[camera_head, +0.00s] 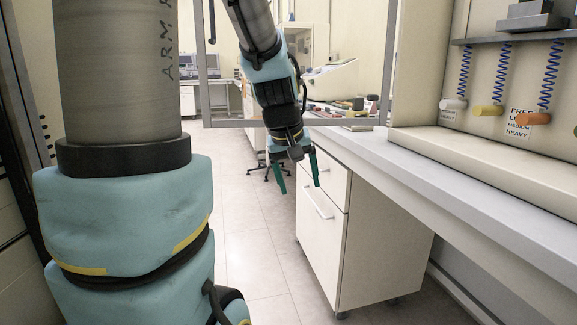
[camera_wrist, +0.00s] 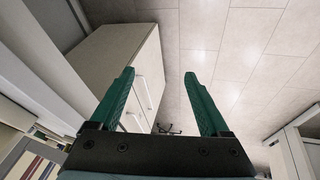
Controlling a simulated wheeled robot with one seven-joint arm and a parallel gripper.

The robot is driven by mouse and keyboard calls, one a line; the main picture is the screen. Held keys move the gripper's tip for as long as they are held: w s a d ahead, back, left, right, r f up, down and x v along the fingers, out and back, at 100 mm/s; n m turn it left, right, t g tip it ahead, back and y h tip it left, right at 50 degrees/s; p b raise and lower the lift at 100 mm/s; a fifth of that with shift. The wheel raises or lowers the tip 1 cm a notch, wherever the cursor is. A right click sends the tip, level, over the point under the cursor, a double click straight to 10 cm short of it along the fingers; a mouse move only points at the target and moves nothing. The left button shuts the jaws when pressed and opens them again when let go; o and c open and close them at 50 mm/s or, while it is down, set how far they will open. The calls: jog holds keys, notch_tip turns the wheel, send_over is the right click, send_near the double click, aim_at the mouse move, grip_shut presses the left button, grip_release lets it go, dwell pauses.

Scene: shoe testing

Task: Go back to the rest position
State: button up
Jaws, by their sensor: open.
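My gripper (camera_head: 300,188) hangs from my arm in the middle of the head view, its two green fingers pointing down and spread apart. Nothing is between them. It is in front of the white drawer cabinet (camera_head: 328,245), near the left edge of the bench. In the wrist view my gripper (camera_wrist: 160,75) is also open and empty, with the tiled floor and the cabinet (camera_wrist: 110,62) beyond the fingers.
A long grey bench (camera_head: 430,170) runs along the right. A panel with coiled blue springs and white, yellow and orange handles (camera_head: 533,119) stands on it. Small items lie at the bench's far end. The tiled floor (camera_head: 245,235) left of the cabinet is clear. A chair base (camera_head: 268,168) stands farther back.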

jog(key=s+a+f+m+g+y, duration=0.2)
jog(key=s+a+f, duration=0.7)
jog(key=s+f, duration=0.1)
notch_tip(320, 180, up, 18)
jog(key=p, duration=1.7)
jog(key=shift+w, duration=0.3)
